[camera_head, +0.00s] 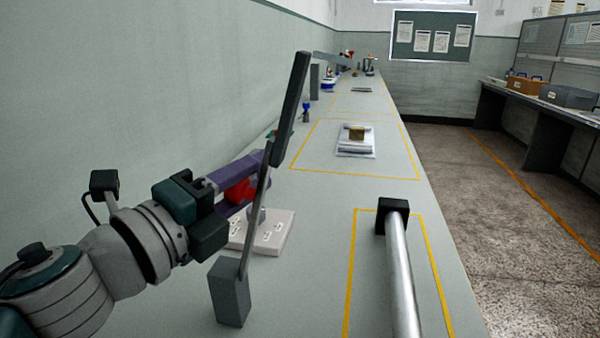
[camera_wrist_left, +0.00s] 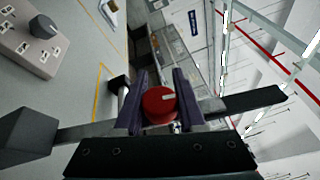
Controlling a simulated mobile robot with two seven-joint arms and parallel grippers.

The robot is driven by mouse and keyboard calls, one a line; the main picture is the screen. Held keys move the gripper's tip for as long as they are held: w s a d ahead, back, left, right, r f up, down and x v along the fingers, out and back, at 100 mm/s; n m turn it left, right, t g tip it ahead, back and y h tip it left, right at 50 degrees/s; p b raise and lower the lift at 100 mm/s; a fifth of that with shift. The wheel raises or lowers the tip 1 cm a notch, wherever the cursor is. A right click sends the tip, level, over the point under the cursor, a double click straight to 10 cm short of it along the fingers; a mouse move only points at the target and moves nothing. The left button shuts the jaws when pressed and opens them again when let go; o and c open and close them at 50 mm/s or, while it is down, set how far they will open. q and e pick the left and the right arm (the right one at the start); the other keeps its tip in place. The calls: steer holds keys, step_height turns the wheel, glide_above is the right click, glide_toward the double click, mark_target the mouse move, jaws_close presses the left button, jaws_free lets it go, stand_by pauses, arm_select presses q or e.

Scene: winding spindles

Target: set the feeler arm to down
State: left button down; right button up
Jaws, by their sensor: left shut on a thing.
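The thing I take for the feeler arm rises from a grey block (camera_head: 230,292) on the bench. It is a thin grey rod (camera_head: 252,228) with a long black bar (camera_head: 290,110) above, steeply raised and leaning right. The bar also shows in the left wrist view (camera_wrist_left: 245,102). My left gripper (camera_head: 255,178) is behind the rod in the head view, its purple fingers shut on a red knob (camera_head: 240,191). The knob (camera_wrist_left: 159,105) has a white mark in the left wrist view. How the knob joins the arm is hidden. My right gripper is not in view.
A white plate with a grey knob (camera_head: 270,235) lies just behind the arm. A silver shaft with a black end (camera_head: 393,218) lies inside a yellow outline at the right. A tray (camera_head: 355,147) with a small block lies farther back. The wall runs along the left.

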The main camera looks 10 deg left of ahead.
arm_select(q)
steer(key=shift+d, duration=0.1)
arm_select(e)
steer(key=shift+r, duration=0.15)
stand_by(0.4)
arm_select(q)
steer(key=d+f+m+g+y+p, duration=0.2)
steer(key=d+f+m+g+y, duration=0.1)
steer(key=d+f+m, duration=0.7)
steer(key=shift+s+d+f+m+y, duration=0.25)
steer(key=shift+d+f+m+y, duration=0.15)
steer(key=shift+d+f+y, duration=0.3)
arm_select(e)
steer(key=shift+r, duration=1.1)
arm_select(q)
steer(key=shift+f, duration=0.1)
